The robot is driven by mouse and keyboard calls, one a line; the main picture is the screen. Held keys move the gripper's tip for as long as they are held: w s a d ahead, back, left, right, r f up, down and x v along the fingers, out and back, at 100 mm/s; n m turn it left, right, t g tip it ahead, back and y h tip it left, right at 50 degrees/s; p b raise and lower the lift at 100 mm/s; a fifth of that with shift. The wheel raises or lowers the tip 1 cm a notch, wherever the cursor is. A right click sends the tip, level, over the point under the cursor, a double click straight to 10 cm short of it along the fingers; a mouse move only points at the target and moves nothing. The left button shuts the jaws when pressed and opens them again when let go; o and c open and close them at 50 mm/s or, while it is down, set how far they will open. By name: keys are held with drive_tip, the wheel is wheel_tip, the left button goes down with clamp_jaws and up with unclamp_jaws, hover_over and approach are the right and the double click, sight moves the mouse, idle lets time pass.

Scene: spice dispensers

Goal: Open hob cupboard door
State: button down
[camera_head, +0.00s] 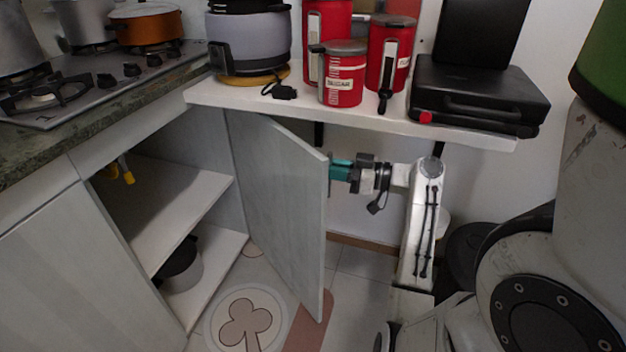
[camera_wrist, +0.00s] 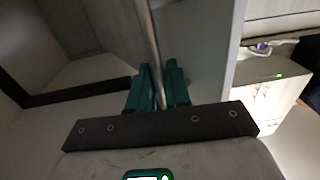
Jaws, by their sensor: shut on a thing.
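The grey hob cupboard door (camera_head: 282,205) stands swung wide open in the head view, with its free edge toward me. The cupboard's inside shows, with a white shelf (camera_head: 165,205). My gripper (camera_head: 338,170) is at the door's outer face near its upper free edge. In the wrist view, the green fingers of my gripper (camera_wrist: 158,85) are shut on a thin metal bar handle (camera_wrist: 150,40). The handle is hidden in the head view. The grey door panel shows beside it in the wrist view (camera_wrist: 205,40).
A white shelf (camera_head: 370,120) with a rice cooker (camera_head: 250,45), red canisters (camera_head: 343,80) and a black grill (camera_head: 475,95) sits above my arm. A pot (camera_head: 183,268) stands inside the cupboard. The hob (camera_head: 95,75) is on the left counter. Floor shows below the door.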

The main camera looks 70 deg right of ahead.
drive_tip(key=shift+s+d, duration=0.45)
drive_tip(key=shift+d, duration=0.35)
drive_tip(key=c, duration=1.3)
unclamp_jaws()
drive_tip(key=s+p, duration=0.1)
drive_tip(key=s, duration=0.9)
drive_tip(key=shift+s+d, duration=0.15)
drive_tip(key=shift+s, duration=0.2)
